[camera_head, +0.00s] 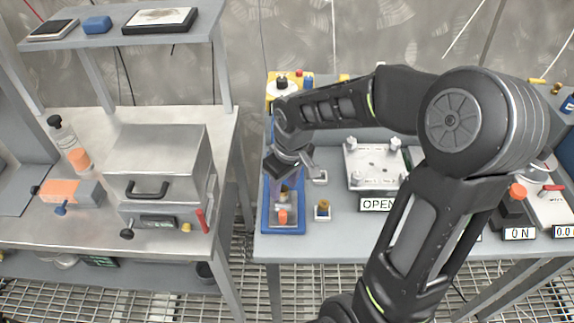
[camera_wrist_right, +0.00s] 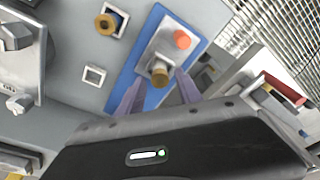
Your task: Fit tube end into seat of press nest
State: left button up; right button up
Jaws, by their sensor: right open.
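My right gripper (camera_head: 288,178) is open above a blue tray (camera_head: 268,224). In the right wrist view its two fingers (camera_wrist_right: 155,92) reach down on either side of a brass-ended piece (camera_wrist_right: 160,75), which looks like a tube end. I cannot tell whether they touch it. The piece is at a grey metal block (camera_wrist_right: 158,50) on the tray, beside an orange round part (camera_wrist_right: 182,39). Two small square seats stand beside the tray: one is empty (camera_wrist_right: 94,75), the other holds a brass ring-shaped part (camera_wrist_right: 112,20). I cannot tell which is the press nest. My left gripper is out of view.
A light plate with corner knobs (camera_head: 378,160) stands behind an OPEN sign (camera_head: 377,204). Switch boxes with an ON sign (camera_head: 519,233) are at the right. A gap separates this bench from the left bench with a metal box (camera_head: 155,160). My right arm covers much of the bench.

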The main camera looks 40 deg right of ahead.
aim_at(288, 205)
notch_tip(288, 205, up, 10)
jog(key=s, duration=0.1)
jog(key=shift+s+r, duration=0.15)
jog(key=shift+s, duration=0.15)
jog(key=shift+d, duration=0.1)
dwell(0.6)
